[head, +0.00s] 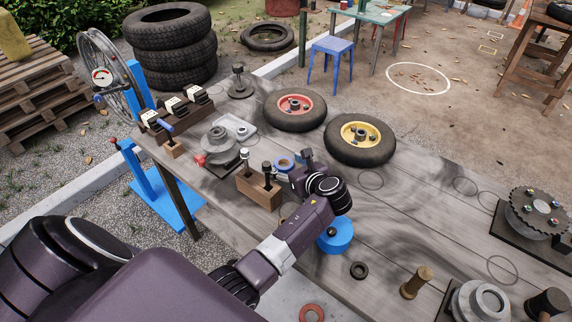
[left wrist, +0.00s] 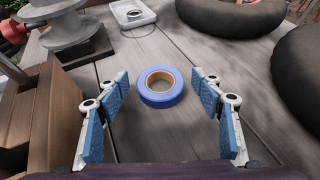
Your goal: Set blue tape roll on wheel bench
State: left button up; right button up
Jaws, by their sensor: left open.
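The blue tape roll (left wrist: 160,101) lies flat on the grey wooden bench (head: 405,205), its tan core facing up. In the head view the roll (head: 284,161) shows beside the wooden block with knobs, partly framed by my left gripper. My left gripper (left wrist: 161,112) is open, its blue-padded fingers to the left and right of the roll and apart from it. Two small wheels, one with a red hub (head: 295,107) and one with a yellow hub (head: 361,135), lie on the bench beyond the roll. My right gripper is not in view.
The wooden block (head: 258,190) stands close left of the roll. A grey stepped pulley (head: 219,143) and a white tray (head: 240,130) lie behind it. A blue round part (head: 336,235) sits under my left forearm.

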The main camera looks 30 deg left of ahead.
pick_arm(q)
jog(key=v, duration=1.2)
